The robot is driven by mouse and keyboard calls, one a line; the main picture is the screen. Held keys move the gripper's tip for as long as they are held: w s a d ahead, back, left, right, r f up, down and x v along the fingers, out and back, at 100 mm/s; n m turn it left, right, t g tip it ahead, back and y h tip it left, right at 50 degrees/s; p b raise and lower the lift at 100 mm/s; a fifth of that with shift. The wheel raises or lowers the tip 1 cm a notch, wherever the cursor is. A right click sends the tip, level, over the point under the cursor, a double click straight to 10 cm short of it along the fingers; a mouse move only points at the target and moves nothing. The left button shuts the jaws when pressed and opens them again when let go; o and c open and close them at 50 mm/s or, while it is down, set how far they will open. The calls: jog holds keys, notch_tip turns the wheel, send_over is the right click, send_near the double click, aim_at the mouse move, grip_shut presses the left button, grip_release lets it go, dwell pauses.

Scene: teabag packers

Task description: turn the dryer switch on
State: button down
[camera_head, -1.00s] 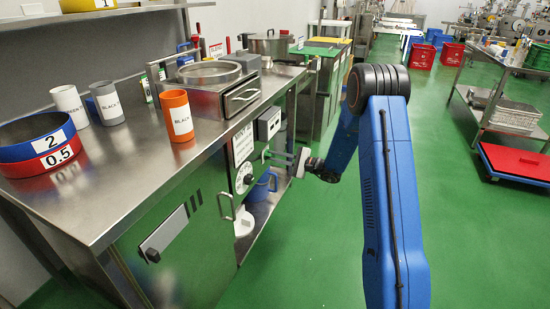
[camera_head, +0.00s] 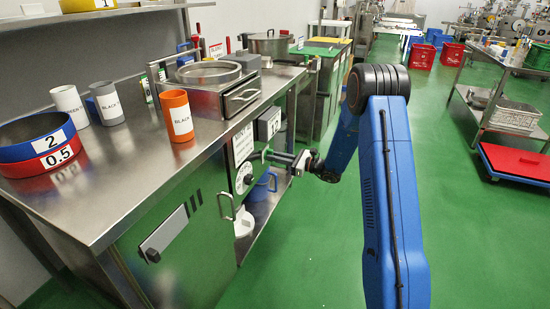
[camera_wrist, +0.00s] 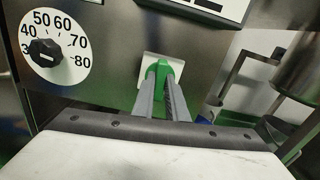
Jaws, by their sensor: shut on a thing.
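The dryer switch (camera_wrist: 158,71) is a green knob on a small white plate (camera_wrist: 175,66), set in the steel front panel. In the wrist view my gripper (camera_wrist: 163,88) has its two grey fingers closed on either side of the green knob. In the head view my gripper (camera_head: 268,156) reaches left to the cabinet front, at the switch beside the dial. The fingers hide part of the knob, and its exact setting cannot be told.
A white temperature dial (camera_wrist: 56,52) with a black knob is left of the switch. A bar handle (camera_wrist: 232,75) is at the right. On the steel counter (camera_head: 120,195) stand an orange cup (camera_head: 178,115) and blue and red rings (camera_head: 42,145).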

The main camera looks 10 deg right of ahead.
jog(key=shift+f+m, duration=0.1)
jog(key=shift+m, duration=0.6)
jog(key=c, duration=1.8)
grip_release()
jog(key=shift+d, duration=0.1)
jog(key=shift+o, duration=0.2)
jog(key=v, duration=1.7)
jog(key=shift+s+d, duration=0.15)
